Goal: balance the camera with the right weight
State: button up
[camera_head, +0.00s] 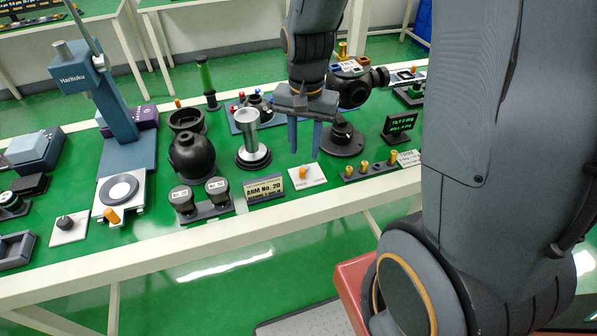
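A dark camera body (355,92) with a round lens end sits tilted on a gimbal stand with a round black base (341,140), right of my gripper. Brass weights of different sizes, a small one (347,171), a middle one (364,166) and another (393,157), stand in a dark rack (378,172) at the table's front edge. A small black display (400,124) with green text starting "TILT" stands behind the rack. My gripper (304,152) points down with its blue fingers apart and nothing visible between them. It is left of the gimbal base.
A metal pedestal (252,142) stands left of my gripper. A sign (264,188), two dark lidded pieces, a black round vessel (193,155) and a blue press (104,95) fill the left. My arm covers the right side.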

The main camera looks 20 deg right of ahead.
aim_at(302, 169)
jog(key=shift+w+a+f+m, duration=0.1)
jog(key=shift+w+f+m, duration=0.45)
jog(key=shift+f, duration=0.35)
jog(key=shift+f+p, duration=0.4)
jog(key=shift+f, duration=3.3)
grip_shut()
